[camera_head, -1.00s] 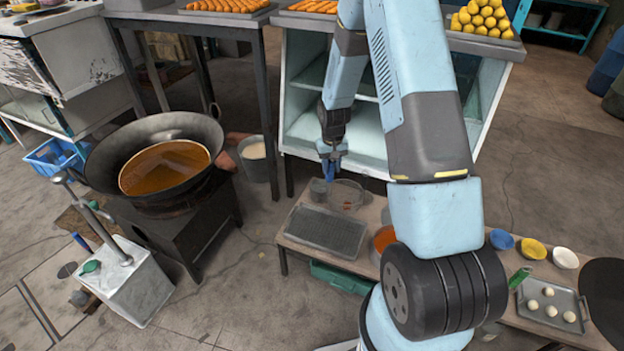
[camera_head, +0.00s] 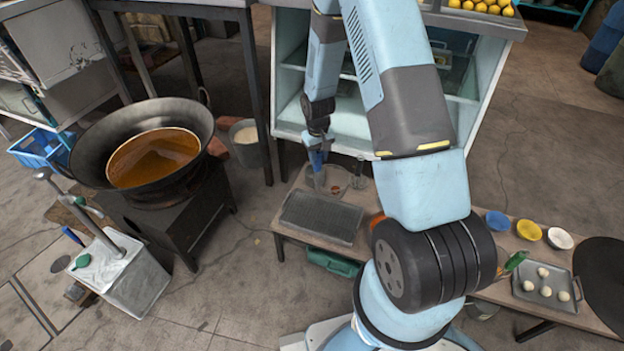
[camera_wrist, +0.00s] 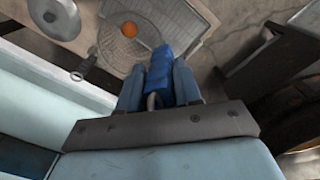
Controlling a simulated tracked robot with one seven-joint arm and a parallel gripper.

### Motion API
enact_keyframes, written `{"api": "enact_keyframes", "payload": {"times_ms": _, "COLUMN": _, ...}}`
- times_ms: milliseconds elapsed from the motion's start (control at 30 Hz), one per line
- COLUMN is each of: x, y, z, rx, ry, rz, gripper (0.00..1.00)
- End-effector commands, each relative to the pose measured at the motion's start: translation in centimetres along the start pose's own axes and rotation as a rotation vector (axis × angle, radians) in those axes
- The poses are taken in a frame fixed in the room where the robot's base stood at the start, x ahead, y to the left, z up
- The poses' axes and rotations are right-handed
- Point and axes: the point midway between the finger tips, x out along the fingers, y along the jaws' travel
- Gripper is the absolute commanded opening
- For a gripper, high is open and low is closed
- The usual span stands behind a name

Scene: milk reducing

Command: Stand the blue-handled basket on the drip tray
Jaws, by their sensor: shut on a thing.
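My gripper (camera_head: 317,152) is shut on the blue handle (camera_wrist: 158,72) of the basket, which stands out between the fingers in the wrist view. The wire-mesh basket (camera_head: 338,180) is at the back of the low wooden table, behind the drip tray. A small round orange item (camera_wrist: 129,29) shows within the basket's outline in the wrist view. The drip tray (camera_head: 320,217) is a dark, flat, rectangular grid on the table's left end, with nothing on it. I cannot tell whether the basket touches the table.
A large wok of brown oil (camera_head: 152,158) stands on a dark stove to the left. A grey bucket (camera_head: 246,143) is behind it. A glass-fronted cabinet (camera_head: 345,120) stands close behind the table. Coloured bowls (camera_head: 528,230) and a tray of dough balls (camera_head: 545,285) lie right.

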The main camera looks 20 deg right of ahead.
Motion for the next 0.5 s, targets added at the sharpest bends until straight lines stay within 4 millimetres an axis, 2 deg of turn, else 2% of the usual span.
{"api": "enact_keyframes", "payload": {"times_ms": 100, "x": 2.3, "y": -1.4, "z": 1.4, "rx": -0.141, "ry": 0.0, "rz": 0.011, "gripper": 0.0}}
{"api": "enact_keyframes", "payload": {"times_ms": 233, "x": 4.3, "y": -2.7, "z": 2.7, "rx": -0.287, "ry": 0.007, "rz": 0.021, "gripper": 0.0}}
{"api": "enact_keyframes", "payload": {"times_ms": 500, "x": 6.1, "y": -3.8, "z": 3.9, "rx": -0.423, "ry": 0.015, "rz": 0.028, "gripper": 0.0}}
